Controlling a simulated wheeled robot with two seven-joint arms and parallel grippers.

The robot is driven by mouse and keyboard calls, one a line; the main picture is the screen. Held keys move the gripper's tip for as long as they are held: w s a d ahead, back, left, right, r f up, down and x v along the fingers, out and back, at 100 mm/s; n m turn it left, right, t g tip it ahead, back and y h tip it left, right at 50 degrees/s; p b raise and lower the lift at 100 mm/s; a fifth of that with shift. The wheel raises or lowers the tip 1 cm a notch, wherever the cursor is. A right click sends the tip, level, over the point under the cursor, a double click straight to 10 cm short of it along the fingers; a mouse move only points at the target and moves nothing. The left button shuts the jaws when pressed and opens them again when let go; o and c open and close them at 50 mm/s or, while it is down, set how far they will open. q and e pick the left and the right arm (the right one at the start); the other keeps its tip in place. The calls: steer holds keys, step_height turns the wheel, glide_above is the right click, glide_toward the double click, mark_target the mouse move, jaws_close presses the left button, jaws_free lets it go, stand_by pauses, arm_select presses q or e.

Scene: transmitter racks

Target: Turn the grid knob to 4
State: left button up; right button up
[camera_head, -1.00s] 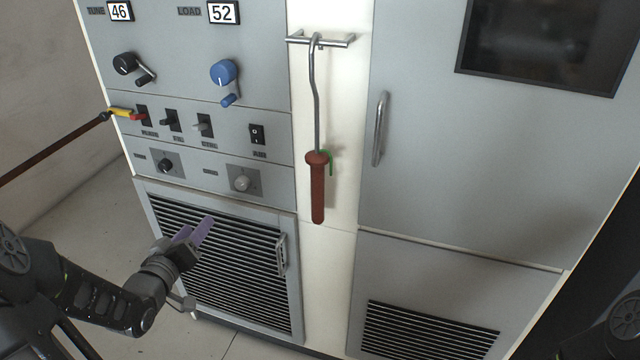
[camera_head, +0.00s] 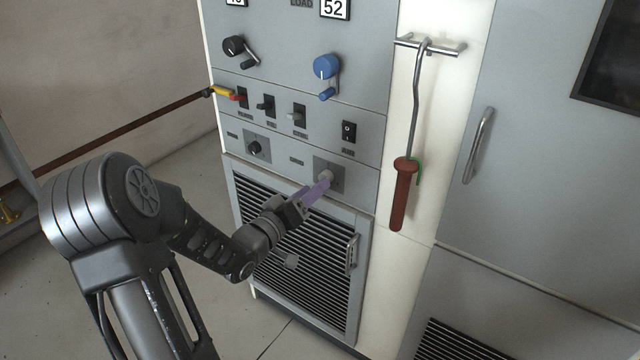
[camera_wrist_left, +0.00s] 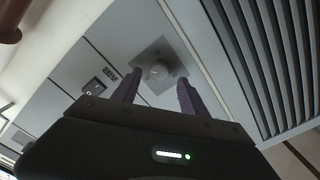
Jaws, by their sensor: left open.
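The knob's setting is not readable. My right gripper is not in view.
Above are a black crank (camera_head: 235,46), a blue crank (camera_head: 326,67) and several switches (camera_head: 298,114). A louvred door (camera_head: 351,255) with a handle is below. A red-handled hook (camera_head: 404,195) hangs right, near a cabinet handle (camera_head: 478,145). A barrier bar (camera_head: 120,133) runs left.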

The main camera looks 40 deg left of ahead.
arm_select(q)
steer(key=w, duration=0.3)
steer(key=shift+w, duration=0.35)
jaws_close()
stand_by(0.4)
